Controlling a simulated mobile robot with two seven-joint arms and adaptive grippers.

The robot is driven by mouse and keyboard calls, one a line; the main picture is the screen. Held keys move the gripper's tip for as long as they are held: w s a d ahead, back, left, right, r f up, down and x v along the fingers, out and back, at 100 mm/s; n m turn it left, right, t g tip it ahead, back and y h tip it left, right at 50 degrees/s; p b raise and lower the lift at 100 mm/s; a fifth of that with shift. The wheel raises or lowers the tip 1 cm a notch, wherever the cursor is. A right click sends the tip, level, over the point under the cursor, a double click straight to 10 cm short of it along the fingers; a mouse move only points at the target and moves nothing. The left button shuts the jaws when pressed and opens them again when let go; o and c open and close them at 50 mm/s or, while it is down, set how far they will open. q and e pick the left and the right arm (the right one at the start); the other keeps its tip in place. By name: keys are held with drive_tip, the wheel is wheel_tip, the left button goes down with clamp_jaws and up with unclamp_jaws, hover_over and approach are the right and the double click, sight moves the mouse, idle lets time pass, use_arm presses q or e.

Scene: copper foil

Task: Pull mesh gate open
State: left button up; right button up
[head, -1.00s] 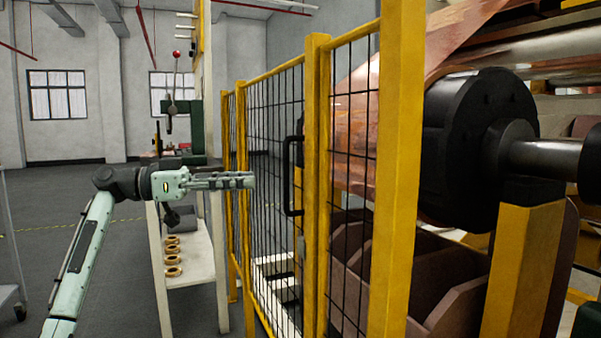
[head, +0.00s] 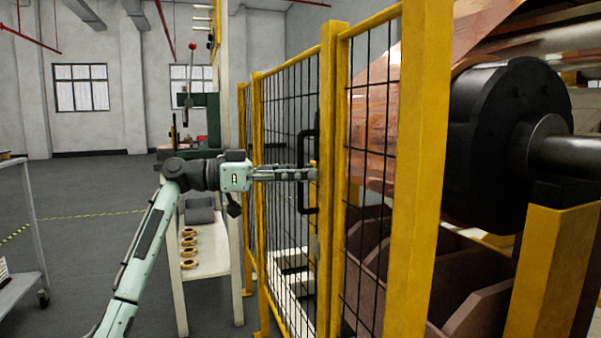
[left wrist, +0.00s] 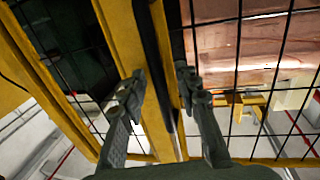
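The mesh gate (head: 288,110) is a black wire grid in a yellow frame, standing upright in the head view. Its black handle (head: 302,195) is a vertical bar beside a yellow post (head: 331,120). My left gripper (head: 312,173) reaches from the left, level with the handle, its fingertips at the bar. In the left wrist view the two fingers (left wrist: 160,88) are apart, with the handle (left wrist: 153,65) running between them. I see no clear contact of either finger with the bar. My right gripper is in neither view.
A white shelf (head: 208,266) with several brass-coloured rings stands behind my left arm. A black roller (head: 490,150) with copper foil (head: 382,100) is behind the fence at the right. A grey cart (head: 25,290) is at the far left; the floor between is clear.

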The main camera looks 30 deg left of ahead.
use_arm(q)
clamp_jaws()
idle(0.3)
drive_tip(key=shift+a, duration=0.1)
